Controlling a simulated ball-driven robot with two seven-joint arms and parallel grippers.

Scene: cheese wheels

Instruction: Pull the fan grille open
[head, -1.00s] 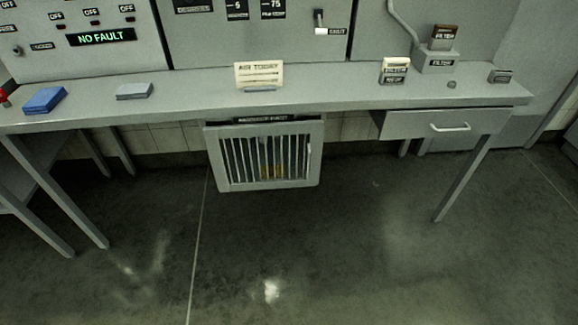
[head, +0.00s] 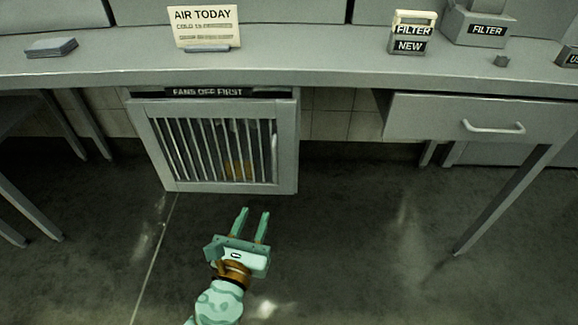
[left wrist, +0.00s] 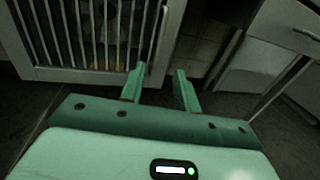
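The fan grille (head: 210,150) is a grey framed door with vertical bars under the bench, below a label reading "FANS OFF FIRST". It looks closed. A thin upright handle (head: 274,150) sits on its right side. Something yellowish shows dimly behind the bars. My left gripper (head: 252,210) is open and empty, in front of and below the grille's lower right part, apart from it. In the left wrist view the gripper's two fingers (left wrist: 160,85) are spread, with the grille (left wrist: 90,75) beyond at the upper left. My right gripper is not in view.
The bench (head: 310,66) runs above the grille. A drawer (head: 480,119) with a handle hangs at the right, with a bench leg (head: 505,200) below. An "AIR TODAY" card (head: 205,27) and a "FILTER NEW" box (head: 412,34) stand on top. The floor in front is open.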

